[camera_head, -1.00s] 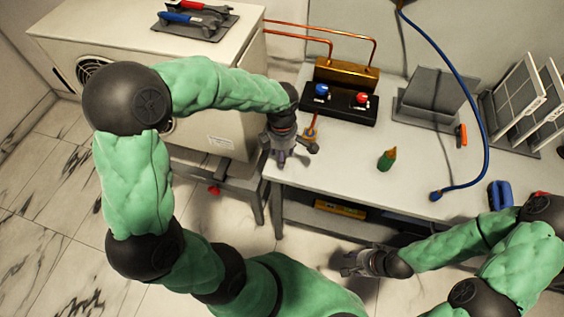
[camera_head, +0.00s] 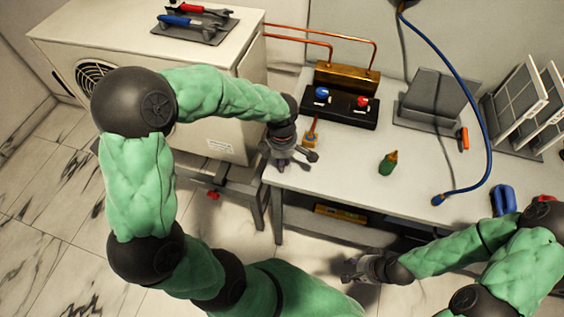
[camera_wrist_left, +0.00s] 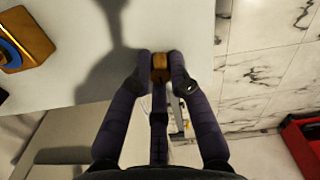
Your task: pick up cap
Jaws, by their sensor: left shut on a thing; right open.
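The cap (camera_wrist_left: 161,68) is a small brass-coloured cylinder in the left wrist view. It sits between the fingertips of my left gripper (camera_wrist_left: 161,75), which is shut on it. It lies close to the edge of the pale bench top in that view. In the head view my left gripper (camera_head: 284,158) is over the bench's left front corner, and the cap cannot be made out there. My right gripper (camera_head: 356,268) is open and empty, in front of the bench.
The black valve base (camera_head: 350,111) with blue and red knobs stands behind my left gripper. A small orange-yellow piece (camera_head: 311,136) lies between them. A green bottle (camera_head: 388,163), a blue hose (camera_head: 480,100) and a grey box (camera_head: 433,95) are further right. The bench middle is mostly clear.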

